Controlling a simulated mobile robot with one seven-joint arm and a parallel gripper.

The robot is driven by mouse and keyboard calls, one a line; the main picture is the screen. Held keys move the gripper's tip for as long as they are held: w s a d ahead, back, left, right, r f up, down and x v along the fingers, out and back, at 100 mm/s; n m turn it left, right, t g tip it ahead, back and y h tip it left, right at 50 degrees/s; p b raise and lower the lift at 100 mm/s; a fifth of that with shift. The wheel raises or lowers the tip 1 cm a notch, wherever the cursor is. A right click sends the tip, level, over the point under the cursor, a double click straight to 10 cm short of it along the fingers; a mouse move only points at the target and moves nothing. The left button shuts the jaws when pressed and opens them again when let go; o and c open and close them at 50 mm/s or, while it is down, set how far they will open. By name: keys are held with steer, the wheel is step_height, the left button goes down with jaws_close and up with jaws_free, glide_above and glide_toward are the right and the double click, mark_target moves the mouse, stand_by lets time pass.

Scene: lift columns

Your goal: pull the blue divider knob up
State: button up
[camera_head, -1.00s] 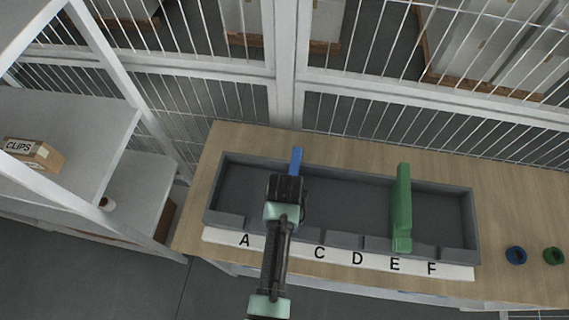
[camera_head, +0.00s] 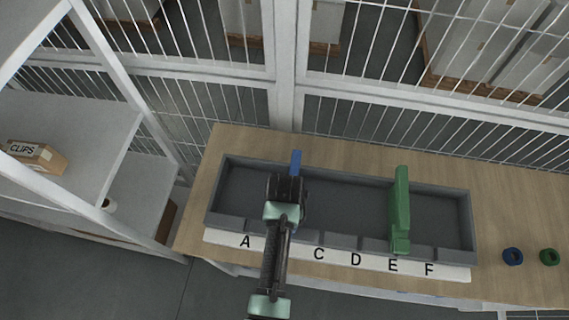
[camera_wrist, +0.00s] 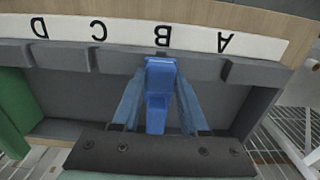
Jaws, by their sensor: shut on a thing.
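The blue divider (camera_head: 296,162) stands across the grey tray (camera_head: 337,178) at the slot by letter B, with its far end showing past my gripper in the head view. In the wrist view the blue divider knob (camera_wrist: 160,72) sits between my two fingers, in line with the B mark. My gripper (camera_wrist: 158,100) is shut on the knob. In the head view my gripper (camera_head: 286,188) covers most of the divider. Whether the divider's bottom edge is clear of the tray floor cannot be told.
A green divider (camera_head: 401,205) stands in the tray at E. A blue ring (camera_head: 512,256) and a green ring (camera_head: 549,257) lie on the wooden bench right of the tray. A wire fence (camera_head: 430,130) runs behind, and a shelf with a CLIPS box (camera_head: 38,156) stands left.

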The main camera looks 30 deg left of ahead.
steer(key=shift+r+p, duration=0.35)
steer(key=shift+r, duration=0.4)
steer(key=o, duration=1.1)
steer(key=shift+f, duration=0.1)
steer(key=shift+p, duration=0.3)
step_height(320, 180, up, 7)
steer(key=p, duration=0.6)
steer(key=shift+f, duration=0.15)
steer(key=shift+r, duration=1.15)
